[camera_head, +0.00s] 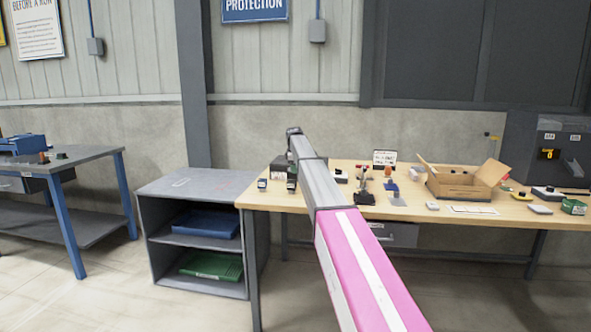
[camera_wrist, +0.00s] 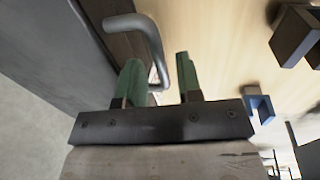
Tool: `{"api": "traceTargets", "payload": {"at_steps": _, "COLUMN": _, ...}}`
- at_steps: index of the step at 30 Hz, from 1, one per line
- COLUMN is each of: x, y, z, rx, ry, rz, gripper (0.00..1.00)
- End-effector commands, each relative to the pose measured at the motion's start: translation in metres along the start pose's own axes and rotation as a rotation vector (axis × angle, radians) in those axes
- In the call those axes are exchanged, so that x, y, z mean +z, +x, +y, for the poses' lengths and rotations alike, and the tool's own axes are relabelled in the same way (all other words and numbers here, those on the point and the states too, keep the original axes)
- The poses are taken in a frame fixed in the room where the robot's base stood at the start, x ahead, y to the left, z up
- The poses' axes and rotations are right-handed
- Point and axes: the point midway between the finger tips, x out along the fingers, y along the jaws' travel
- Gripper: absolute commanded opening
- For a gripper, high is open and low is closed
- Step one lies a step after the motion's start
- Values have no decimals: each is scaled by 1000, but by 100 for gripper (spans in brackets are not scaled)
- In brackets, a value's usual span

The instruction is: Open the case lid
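I cannot tell whether either finger touches the handle. In the head view, the dark case (camera_head: 281,168) sits at the table's left end, partly hidden by my arm. My gripper (camera_head: 292,178) is small there, right beside the case. The lid appears closed, but I cannot see it clearly.
The wooden table (camera_head: 410,208) bears an open cardboard box (camera_head: 462,183), a blue part (camera_head: 391,188) and several small items to the right. A grey shelf unit (camera_head: 195,184) with blue (camera_head: 206,224) and green trays (camera_head: 211,265) stands left of the table.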

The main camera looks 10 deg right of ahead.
Motion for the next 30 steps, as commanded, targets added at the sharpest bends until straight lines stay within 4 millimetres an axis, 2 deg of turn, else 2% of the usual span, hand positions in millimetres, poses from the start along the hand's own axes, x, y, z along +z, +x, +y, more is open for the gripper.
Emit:
{"api": "traceTargets", "payload": {"at_steps": 1, "x": 0, "y": 0, "z": 0, "rx": 0, "ry": 0, "rz": 0, "gripper": 15}}
{"api": "traceTargets", "payload": {"at_steps": 2, "x": 0, "y": 0, "z": 0, "rx": 0, "ry": 0, "rz": 0, "gripper": 6}}
{"api": "traceTargets", "payload": {"at_steps": 3, "x": 0, "y": 0, "z": 0, "rx": 0, "ry": 0, "rz": 0, "gripper": 0}}
{"api": "traceTargets", "payload": {"at_steps": 14, "x": 0, "y": -8, "z": 4, "rx": 2, "ry": 0, "rz": 0, "gripper": 0}}
{"api": "traceTargets", "payload": {"at_steps": 20, "x": -1, "y": -30, "z": 15, "rx": 2, "ry": 0, "rz": 1, "gripper": 0}}
{"api": "traceTargets", "payload": {"at_steps": 23, "x": -1, "y": -47, "z": 26, "rx": 5, "ry": 1, "rz": 1, "gripper": 0}}
{"api": "traceTargets", "payload": {"at_steps": 30, "x": -2, "y": -89, "z": 64, "rx": 8, "ry": 2, "rz": 1, "gripper": 0}}
